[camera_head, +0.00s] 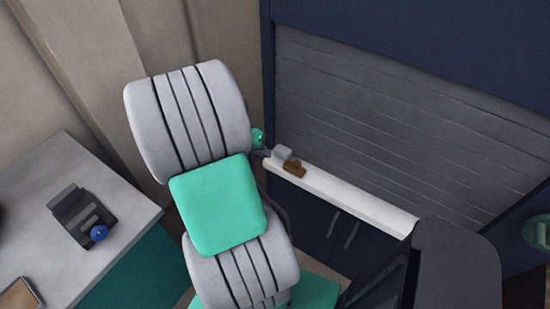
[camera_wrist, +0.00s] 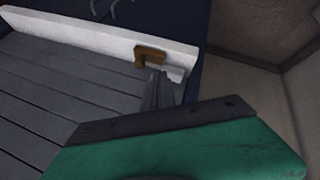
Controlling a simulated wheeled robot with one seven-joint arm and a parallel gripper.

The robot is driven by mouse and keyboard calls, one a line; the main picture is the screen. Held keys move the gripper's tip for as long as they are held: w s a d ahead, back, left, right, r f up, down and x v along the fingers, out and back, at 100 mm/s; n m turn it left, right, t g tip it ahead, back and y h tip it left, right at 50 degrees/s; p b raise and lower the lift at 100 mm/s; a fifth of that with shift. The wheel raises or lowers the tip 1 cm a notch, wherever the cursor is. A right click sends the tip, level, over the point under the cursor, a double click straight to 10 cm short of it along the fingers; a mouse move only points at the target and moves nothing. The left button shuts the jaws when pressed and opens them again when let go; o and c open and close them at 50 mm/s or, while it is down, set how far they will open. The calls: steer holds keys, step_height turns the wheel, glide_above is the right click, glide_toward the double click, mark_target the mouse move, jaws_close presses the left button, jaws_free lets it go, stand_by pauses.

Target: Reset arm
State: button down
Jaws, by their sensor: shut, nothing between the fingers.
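My gripper (camera_wrist: 157,76) shows in the wrist view as grey fingers held together, with nothing between them. Its tips are close to a white ledge (camera_wrist: 75,33) and a small brown block (camera_wrist: 150,54) on that ledge. I cannot tell from this view whether they touch. In the head view my grey and green arm stretches up the middle, and its far end by the ledge is mostly hidden behind the arm itself.
The white ledge (camera_head: 345,200) runs along a dark blue cabinet below a grey slatted panel (camera_head: 400,120). The brown block (camera_head: 295,170) and a pale block (camera_head: 281,153) sit at its left end. A grey counter (camera_head: 60,165) at left carries a dark device (camera_head: 78,215) with a blue knob.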

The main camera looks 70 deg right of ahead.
steer(key=shift+v, duration=1.3)
